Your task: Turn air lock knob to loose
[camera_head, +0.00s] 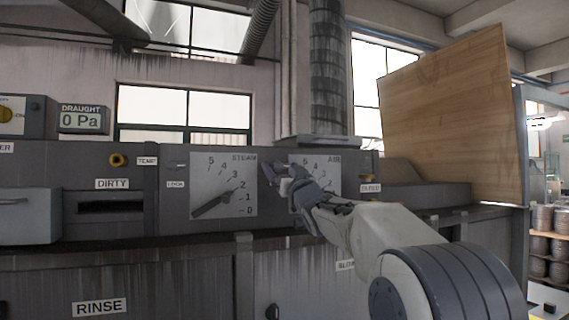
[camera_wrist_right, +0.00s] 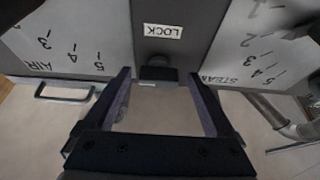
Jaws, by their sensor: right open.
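The air lock knob (camera_wrist_right: 158,72) is a small dark knob beside a white LOCK label (camera_wrist_right: 163,31) on the grey panel between the AIR and STEAM dials. My right gripper (camera_wrist_right: 160,78) is open, with its two fingertips on either side of the knob and a gap to each side; whether it touches the panel I cannot tell. My left gripper is not in view.
Another LOCK label (camera_head: 175,184) with a small knob is left of the steam dial. A DIRTY slot (camera_head: 110,207) and a drawer front (camera_head: 28,215) are further left. A large wooden board (camera_head: 450,110) stands at the right. A ledge runs below the panel.

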